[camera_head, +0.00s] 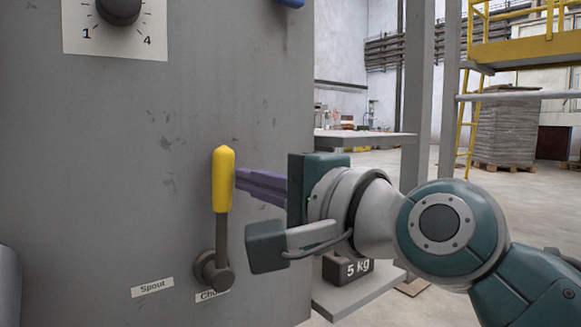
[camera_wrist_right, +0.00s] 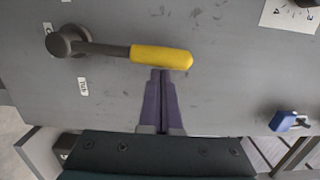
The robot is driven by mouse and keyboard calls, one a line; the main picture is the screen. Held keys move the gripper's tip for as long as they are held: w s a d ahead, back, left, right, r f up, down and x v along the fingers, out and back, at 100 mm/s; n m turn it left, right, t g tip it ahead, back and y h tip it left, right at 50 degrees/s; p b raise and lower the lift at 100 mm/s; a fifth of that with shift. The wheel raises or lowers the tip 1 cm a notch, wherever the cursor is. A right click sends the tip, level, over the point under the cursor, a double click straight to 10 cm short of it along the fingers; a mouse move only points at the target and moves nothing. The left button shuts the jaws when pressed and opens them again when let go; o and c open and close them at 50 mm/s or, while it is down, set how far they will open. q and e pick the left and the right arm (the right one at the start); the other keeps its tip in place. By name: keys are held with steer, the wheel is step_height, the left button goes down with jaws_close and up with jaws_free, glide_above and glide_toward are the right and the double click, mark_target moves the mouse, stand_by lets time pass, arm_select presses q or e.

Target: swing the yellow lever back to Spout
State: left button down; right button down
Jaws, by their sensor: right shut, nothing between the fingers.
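The yellow lever (camera_head: 222,182) is on the grey machine panel, its handle pointing almost straight up from a dark pivot (camera_head: 213,270). The "Spout" label (camera_head: 152,288) is to the left of and below the pivot. Another label (camera_head: 210,296), starting "Chu", is just under the pivot and partly hidden by it. My right gripper (camera_head: 238,180) is shut and empty, its purple fingertips just right of the yellow handle. In the right wrist view the fingertips (camera_wrist_right: 161,73) are at the edge of the yellow handle (camera_wrist_right: 162,57); I cannot tell whether they touch. My left gripper is not in view.
A black dial (camera_head: 119,8) is at the panel's upper left, and a blue part (camera_head: 290,2) is at its top right. A "5 kg" weight (camera_head: 347,269) sits on a low shelf behind my right wrist. The panel left of the lever is clear.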

mark_target(218, 178)
steer(key=s+a+n+p, duration=0.1)
steer(key=p, duration=0.1)
steer(key=s+a+r+n+p, duration=0.1)
steer(key=a+n+p, duration=0.1)
steer(key=shift+s+a, duration=0.15)
steer(key=shift+s, duration=0.05)
steer(key=shift+s+a+f+n+h+p, duration=0.1)
steer(key=shift+s+a+f+n+p, duration=0.15)
steer(key=shift+s+a+n+p, duration=0.25)
steer(key=shift+s+a+f+n+h+p, duration=0.1)
steer(key=shift+s+a+f+n+p, duration=0.1)
steer(key=shift+a+n+p, duration=0.35)
steer(key=shift+s+a+f+n+h+p, duration=0.1)
steer(key=shift+s+a+f+n+p, duration=0.2)
steer(key=shift+n, duration=0.45)
